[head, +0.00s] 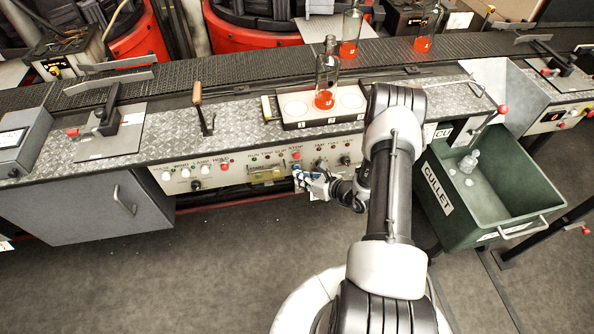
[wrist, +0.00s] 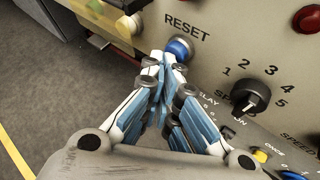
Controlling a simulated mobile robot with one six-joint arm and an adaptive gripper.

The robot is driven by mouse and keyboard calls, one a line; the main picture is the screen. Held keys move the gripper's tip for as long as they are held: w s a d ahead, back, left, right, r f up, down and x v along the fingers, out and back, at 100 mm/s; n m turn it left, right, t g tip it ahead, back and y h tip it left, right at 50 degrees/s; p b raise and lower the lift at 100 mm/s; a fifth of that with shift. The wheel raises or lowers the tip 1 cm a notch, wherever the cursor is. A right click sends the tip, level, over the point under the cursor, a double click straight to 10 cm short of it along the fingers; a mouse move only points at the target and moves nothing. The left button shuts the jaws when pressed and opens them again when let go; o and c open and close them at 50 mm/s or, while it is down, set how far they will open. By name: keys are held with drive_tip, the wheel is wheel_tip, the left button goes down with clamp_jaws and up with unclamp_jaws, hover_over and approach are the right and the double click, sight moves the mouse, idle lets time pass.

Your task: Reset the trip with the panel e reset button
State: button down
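The blue reset button (wrist: 179,49) sits on the cream control panel (wrist: 220,55), with the word RESET printed above it in the wrist view. My gripper (wrist: 163,58) has its fingertips together right at the button, at its lower left edge. Whether the tips touch it or press it in, I cannot tell. The fingers hold nothing that I can see. In the head view my gripper (head: 298,172) is at the front face of the panel (head: 238,176), and it partly hides the button area. The panel's letter cannot be read.
A black speed knob (wrist: 250,97) lies right of the button, with a red button (wrist: 307,19) above it. A green CULLET bin (head: 447,200) stands to the right. Bottles with glowing red bases, one (head: 326,75) on a tray, stand above. The floor in front is clear.

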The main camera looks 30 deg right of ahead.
drive_tip(key=shift+s+a+p, duration=0.15)
drive_tip(key=shift+s+a, duration=0.1)
drive_tip(key=shift+s, duration=0.6)
drive_tip(key=shift+s+a+p, duration=0.2)
drive_tip(key=shift+s+a, duration=0.05)
drive_tip(key=shift+s, duration=0.65)
drive_tip(key=shift+s+a+p, duration=0.15)
drive_tip(key=shift+s+a, duration=0.1)
drive_tip(key=shift+s, duration=0.6)
drive_tip(key=shift+f, duration=0.1)
